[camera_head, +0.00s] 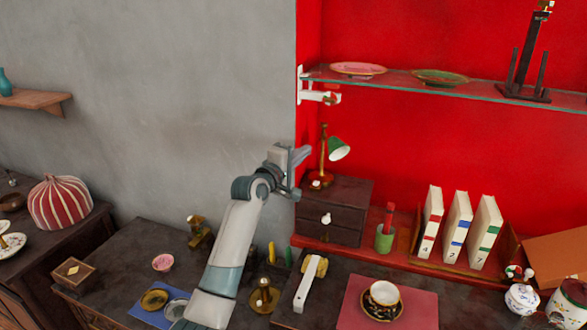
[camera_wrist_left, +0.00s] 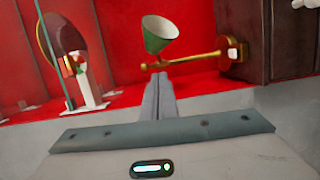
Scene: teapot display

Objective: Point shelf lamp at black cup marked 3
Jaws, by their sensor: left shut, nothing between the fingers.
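The shelf lamp has a green cone shade (camera_head: 340,148) and a brass stem (camera_head: 323,160), and stands on a small dark drawer box (camera_head: 345,196). The shade opens toward the lower right in the head view. My left gripper (camera_head: 303,157) is shut and empty, just left of the lamp. In the left wrist view, its fingertips (camera_wrist_left: 159,76) appear just below the brass stem (camera_wrist_left: 190,60) and green shade (camera_wrist_left: 160,34); contact cannot be told. A black and gold cup (camera_head: 384,293) sits on a dark saucer on a pink mat (camera_head: 418,308); no mark is readable. My right gripper is not in view.
A glass shelf (camera_head: 440,88) with plates and a dark stand hangs above the lamp. White books (camera_head: 458,228) and a green pot (camera_head: 385,240) stand right of the drawer box. Grey wall lies left.

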